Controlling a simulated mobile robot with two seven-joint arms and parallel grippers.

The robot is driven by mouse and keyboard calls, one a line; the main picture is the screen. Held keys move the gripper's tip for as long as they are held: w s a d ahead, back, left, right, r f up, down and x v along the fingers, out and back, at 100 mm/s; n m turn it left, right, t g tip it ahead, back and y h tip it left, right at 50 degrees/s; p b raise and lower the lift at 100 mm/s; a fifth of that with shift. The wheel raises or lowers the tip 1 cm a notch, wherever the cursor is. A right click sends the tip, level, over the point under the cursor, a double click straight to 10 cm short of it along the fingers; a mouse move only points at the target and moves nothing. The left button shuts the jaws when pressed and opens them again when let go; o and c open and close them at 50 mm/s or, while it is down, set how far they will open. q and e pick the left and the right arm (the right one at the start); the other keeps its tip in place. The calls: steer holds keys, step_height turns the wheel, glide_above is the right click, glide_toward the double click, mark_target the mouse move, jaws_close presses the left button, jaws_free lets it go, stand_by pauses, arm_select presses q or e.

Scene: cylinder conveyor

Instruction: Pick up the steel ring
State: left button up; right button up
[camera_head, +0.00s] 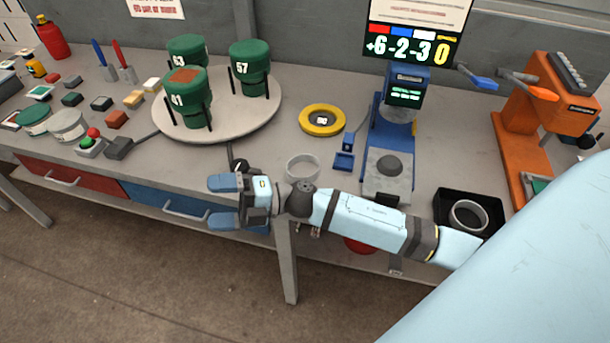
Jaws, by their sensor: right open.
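A pale grey metal-looking ring (303,161) lies flat near the front edge of the table, left of the blue press. A second grey ring (468,206) sits in a black square tray (441,222) at the right. I cannot tell for sure which one is the steel ring. My right gripper (217,203) reaches in from the right, its fingers pointing left. It is open and empty in front of the table's front edge, left of and nearer than the loose ring, touching neither ring. My left gripper is not in view.
A round turntable (232,128) carries several green cylinders. A yellow ring (322,119) lies behind the loose ring. A blue press (389,140) and an orange press (550,110) stand at the right. Small blocks and buttons crowd the left.

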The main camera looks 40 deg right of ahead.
step_height(320, 180, down, 3)
steer(key=w+d+n+g+h+b, duration=0.1)
steer(key=n+g+h+b, duration=0.2)
steer(key=n+g, duration=0.6)
steer(key=n+t+h+b, duration=0.2)
steer(key=n+h+b, duration=0.3)
steer(key=h, duration=1.1)
glide_above(303, 172)
steer(key=f, duration=0.7)
steer(key=shift+s+d+f, duration=0.3)
steer(key=shift+f, duration=0.45)
steer(key=f, duration=0.4)
steer(key=shift+w+a+f, duration=0.15)
steer(key=shift+w+a, duration=0.05)
steer(key=shift+a, duration=0.1)
steer(key=shift+f, duration=0.4)
